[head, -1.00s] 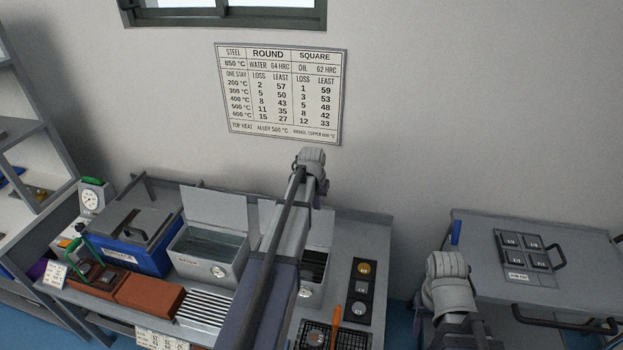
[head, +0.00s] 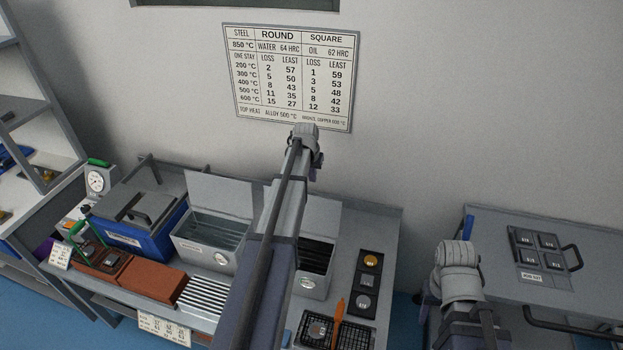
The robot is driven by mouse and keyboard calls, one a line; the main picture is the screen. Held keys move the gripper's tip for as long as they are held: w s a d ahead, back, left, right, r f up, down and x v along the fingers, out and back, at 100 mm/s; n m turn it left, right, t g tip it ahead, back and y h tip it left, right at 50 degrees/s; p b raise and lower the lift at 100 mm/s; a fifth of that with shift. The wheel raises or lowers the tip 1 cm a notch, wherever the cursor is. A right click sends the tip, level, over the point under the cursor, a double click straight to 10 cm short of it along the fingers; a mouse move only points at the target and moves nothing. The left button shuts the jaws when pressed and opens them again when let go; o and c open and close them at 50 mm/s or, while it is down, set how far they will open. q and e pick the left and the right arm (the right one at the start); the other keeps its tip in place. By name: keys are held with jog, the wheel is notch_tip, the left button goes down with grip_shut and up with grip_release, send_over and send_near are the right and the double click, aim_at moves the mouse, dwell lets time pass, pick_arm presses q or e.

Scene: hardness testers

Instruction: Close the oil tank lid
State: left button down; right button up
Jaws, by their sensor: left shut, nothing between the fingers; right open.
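Two grey metal tanks stand side by side on the bench, each with its lid raised at the back. The right tank (head: 316,283) has a dark inside, like oil; its raised lid (head: 324,219) is partly hidden by my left arm. The left tank (head: 208,259) holds a grey-green liquid, and its lid (head: 220,194) stands upright. My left arm reaches up across the right tank; its upper end is in front of the wall, and no fingertips show. My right arm is at the lower right, in front of the gap beside the side table; its fingertips do not show either.
A blue box (head: 152,236) with a dark handled lid stands left of the tanks. A side table (head: 493,224) with a dark handle is at right. A chart hangs on the wall.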

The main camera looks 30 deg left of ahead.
pick_arm(q)
jog(key=b+x, duration=0.5)
jog(key=x, duration=0.2)
jog(key=s, duration=0.1)
jog(key=s+r+p, duration=0.1)
jog(key=s+d+r, duration=0.1)
jog(key=shift+s, duration=0.35)
